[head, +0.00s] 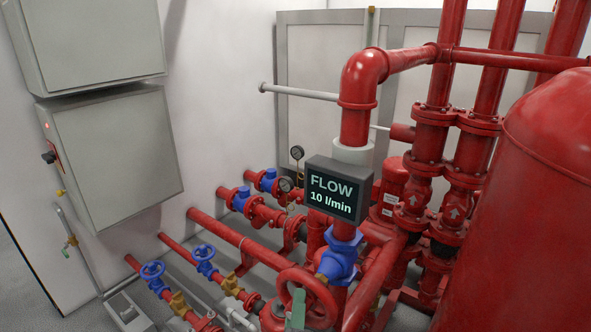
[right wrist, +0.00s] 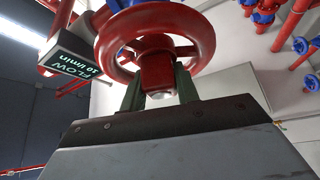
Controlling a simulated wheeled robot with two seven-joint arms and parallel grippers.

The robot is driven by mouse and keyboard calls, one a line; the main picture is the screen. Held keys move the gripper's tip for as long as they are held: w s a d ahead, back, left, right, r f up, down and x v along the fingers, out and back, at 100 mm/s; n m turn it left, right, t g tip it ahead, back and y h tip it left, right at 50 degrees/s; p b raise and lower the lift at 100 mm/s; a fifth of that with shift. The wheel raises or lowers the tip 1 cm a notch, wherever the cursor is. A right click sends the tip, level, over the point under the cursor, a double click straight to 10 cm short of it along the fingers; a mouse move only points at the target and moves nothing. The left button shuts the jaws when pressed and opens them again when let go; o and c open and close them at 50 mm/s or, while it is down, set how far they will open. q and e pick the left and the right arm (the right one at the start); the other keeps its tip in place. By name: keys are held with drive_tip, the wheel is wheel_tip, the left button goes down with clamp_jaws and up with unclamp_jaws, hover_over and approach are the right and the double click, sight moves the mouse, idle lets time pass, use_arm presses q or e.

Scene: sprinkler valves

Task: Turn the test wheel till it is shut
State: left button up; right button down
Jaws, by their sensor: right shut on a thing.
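The red test wheel (head: 325,296) is at the bottom centre of the head view, below the flow display (head: 341,190), which reads 10 l/min. The wheel's round rim also shows at the top of the right wrist view (right wrist: 204,35). My right gripper (head: 297,309) shows in the head view only as a green finger at the wheel. In the right wrist view my right gripper (right wrist: 160,88) has its two green fingers on either side of the wheel's red middle part, shut on it. My left gripper is not in view.
Two small blue handwheels (head: 152,271) sit on red pipes at the lower left. Thick red pipes (head: 245,242) surround the wheel. A large red tank (head: 530,200) fills the right side. Grey cabinets (head: 115,150) hang on the left wall.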

sight(286, 312)
drive_tip(key=c, duration=1.1)
unclamp_jaws()
drive_tip(key=shift+s+a, duration=0.1)
drive_tip(key=shift+s+a+f+b, duration=0.1)
drive_tip(key=shift+s+a+b, duration=0.3)
drive_tip(key=shift+s, duration=0.2)
drive_tip(key=shift+s+a+b, duration=0.35)
drive_tip(key=shift+s+a, duration=0.05)
drive_tip(key=shift+s, duration=0.15)
